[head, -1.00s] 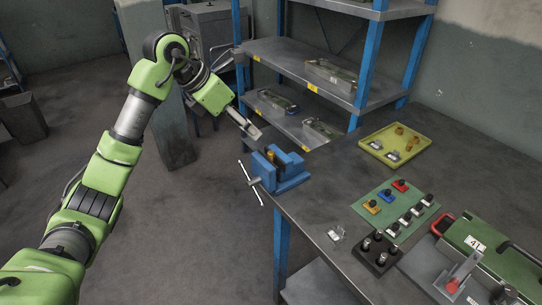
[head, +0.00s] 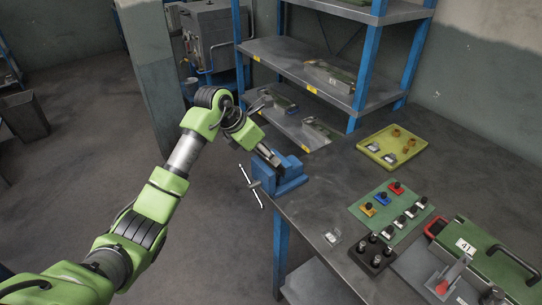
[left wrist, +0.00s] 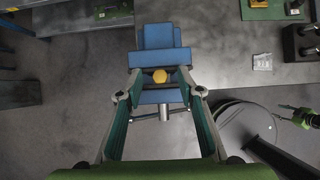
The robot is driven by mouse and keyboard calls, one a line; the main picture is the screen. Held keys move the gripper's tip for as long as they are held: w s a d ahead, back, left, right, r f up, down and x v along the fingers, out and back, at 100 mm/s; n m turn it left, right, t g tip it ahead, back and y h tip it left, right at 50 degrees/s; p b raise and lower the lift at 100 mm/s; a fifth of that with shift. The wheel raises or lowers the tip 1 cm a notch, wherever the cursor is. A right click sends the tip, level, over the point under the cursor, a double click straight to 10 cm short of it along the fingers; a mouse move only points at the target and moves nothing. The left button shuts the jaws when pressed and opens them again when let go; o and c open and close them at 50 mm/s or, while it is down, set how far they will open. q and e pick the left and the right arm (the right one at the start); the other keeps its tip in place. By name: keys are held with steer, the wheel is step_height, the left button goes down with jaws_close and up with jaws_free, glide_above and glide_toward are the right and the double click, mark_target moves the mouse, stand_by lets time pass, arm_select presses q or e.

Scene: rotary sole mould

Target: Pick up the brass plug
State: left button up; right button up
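The brass plug (left wrist: 160,76) shows in the left wrist view as a small yellow hexagonal head between the jaws of the blue vise (left wrist: 159,38). In the head view the vise (head: 291,177) stands at the table's left corner, and my gripper hides the plug there. My left gripper (head: 272,158) is over the vise. In the left wrist view its two fingers (left wrist: 160,80) are open, one on each side of the plug, with gaps visible between. How far the fingertips are above the plug is hard to tell.
A yellow tray (head: 376,157) with small metal and brass-coloured parts lies behind on the table (head: 325,190). A green mat (head: 378,222) with coloured knobs and a dark block with pins (head: 365,261) lie to the right. A blue-post shelf (head: 315,70) stands behind the vise.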

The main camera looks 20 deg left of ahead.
arm_select(q)
steer(key=shift+w+d+f, duration=0.15)
steer(key=shift+f, duration=0.3)
steer(key=shift+c, duration=0.3)
jaws_close()
steer(key=shift+r, duration=0.1)
